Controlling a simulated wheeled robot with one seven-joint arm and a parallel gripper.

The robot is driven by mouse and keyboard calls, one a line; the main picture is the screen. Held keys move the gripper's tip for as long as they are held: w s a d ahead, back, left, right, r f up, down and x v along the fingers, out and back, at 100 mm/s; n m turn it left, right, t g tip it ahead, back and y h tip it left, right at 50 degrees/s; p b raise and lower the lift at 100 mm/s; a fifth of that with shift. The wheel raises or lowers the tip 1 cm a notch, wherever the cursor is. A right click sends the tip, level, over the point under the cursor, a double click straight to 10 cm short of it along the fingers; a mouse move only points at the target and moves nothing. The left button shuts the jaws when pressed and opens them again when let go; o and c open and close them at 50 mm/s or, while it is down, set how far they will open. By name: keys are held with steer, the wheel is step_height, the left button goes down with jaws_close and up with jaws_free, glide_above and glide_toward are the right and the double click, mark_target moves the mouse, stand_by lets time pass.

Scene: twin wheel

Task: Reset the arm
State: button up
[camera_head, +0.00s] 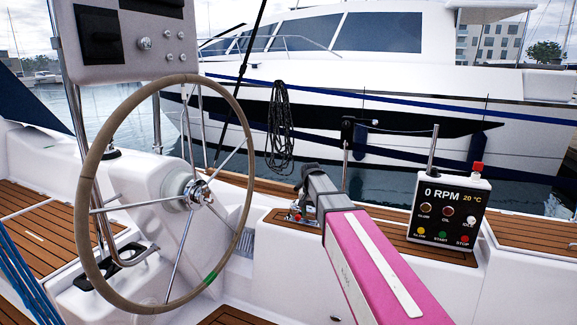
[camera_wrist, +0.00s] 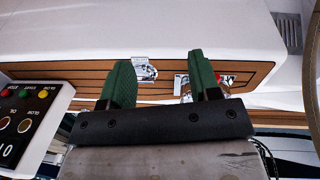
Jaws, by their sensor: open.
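My arm (camera_head: 375,265) is pink and grey and reaches forward from the bottom of the head view. Its dark wrist end (camera_head: 310,175) bends downward above the teak side deck. My gripper (camera_wrist: 160,78) shows in the wrist view with two green fingers spread apart and nothing between them. In the head view the fingers are not clearly visible. Metal fittings (camera_wrist: 145,71) lie beyond the fingers on the teak strip; whether the fingers touch them cannot be told.
A steering wheel (camera_head: 86,190) stands left of my arm. A control box (camera_head: 447,208) reading 0 RPM, with lamps, buttons and a red-topped key or knob, stands right; it also shows in the wrist view (camera_wrist: 28,118). A coiled dark rope (camera_head: 281,130) hangs behind. A white yacht (camera_head: 400,75) lies beyond.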

steer(key=s+d+f+n, duration=0.1)
steer(key=s+d+f, duration=0.3)
steer(key=s+f, duration=0.4)
steer(key=s+d+f+n, duration=0.2)
steer(key=s+d+f, duration=0.3)
steer(key=s, duration=1)
step_height(320, 180, down, 3)
steer(key=shift+s+d+f+y, duration=0.1)
steer(key=shift+s+d+y, duration=0.1)
steer(key=shift+y, duration=0.2)
stand_by(0.5)
